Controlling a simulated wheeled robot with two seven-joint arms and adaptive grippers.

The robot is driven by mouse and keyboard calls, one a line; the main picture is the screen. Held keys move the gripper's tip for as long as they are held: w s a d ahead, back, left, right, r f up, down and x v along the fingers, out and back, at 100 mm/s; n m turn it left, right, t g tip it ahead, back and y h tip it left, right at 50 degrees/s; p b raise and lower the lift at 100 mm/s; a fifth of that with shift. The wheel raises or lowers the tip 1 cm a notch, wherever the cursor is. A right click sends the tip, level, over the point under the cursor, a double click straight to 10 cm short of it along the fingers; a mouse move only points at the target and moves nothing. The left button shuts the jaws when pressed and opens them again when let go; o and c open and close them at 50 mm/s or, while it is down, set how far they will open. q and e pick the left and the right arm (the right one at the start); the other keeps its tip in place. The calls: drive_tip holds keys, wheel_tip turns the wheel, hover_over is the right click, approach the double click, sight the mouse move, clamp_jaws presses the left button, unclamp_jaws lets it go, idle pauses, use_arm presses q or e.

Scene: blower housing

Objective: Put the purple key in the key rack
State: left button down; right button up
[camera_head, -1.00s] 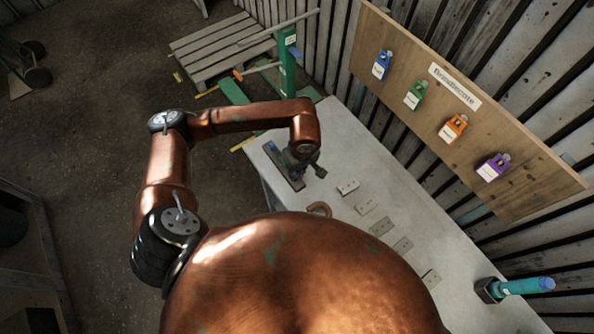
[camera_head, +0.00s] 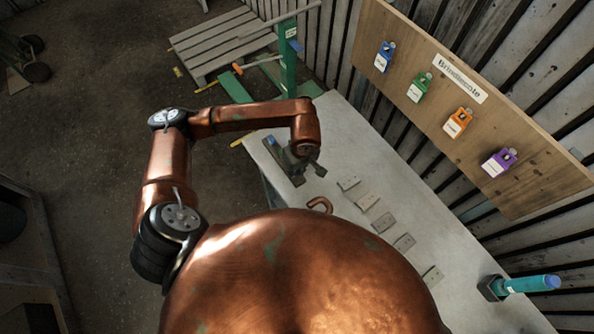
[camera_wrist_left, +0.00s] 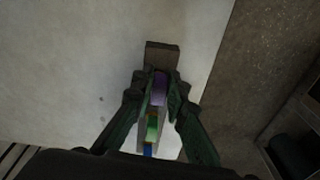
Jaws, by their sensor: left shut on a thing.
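My left gripper (camera_head: 306,164) is low over the far-left end of the grey table, at a long dark rack (camera_head: 284,162). In the left wrist view the gripper (camera_wrist_left: 160,92) is shut on a purple piece (camera_wrist_left: 160,88), which I take to be the purple key. The dark rack (camera_wrist_left: 162,52) lies under and beyond it, with a green piece (camera_wrist_left: 152,128) and a blue piece (camera_wrist_left: 148,150) in line nearer the camera. Whether the purple piece is seated in the rack or just above it, I cannot tell. My right gripper is not in view.
A wooden board (camera_head: 545,180) on the back wall bears blue, green, orange and purple labelled pieces (camera_head: 497,162). Several small grey plates (camera_head: 404,243) lie along the table (camera_head: 440,235). A copper-coloured ring (camera_head: 320,204) and a teal-handled tool (camera_head: 520,285) are also there.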

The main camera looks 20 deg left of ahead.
use_arm(q)
drive_tip(key=shift+f, duration=0.2)
idle(0.3)
drive_tip(key=c, duration=1.8)
unclamp_jaws()
drive_tip(key=shift+c, duration=0.2)
wheel_tip(320, 180, up, 12)
drive_tip(key=d, duration=0.1)
drive_tip(key=shift+s, duration=0.2)
drive_tip(key=shift+d, duration=0.15)
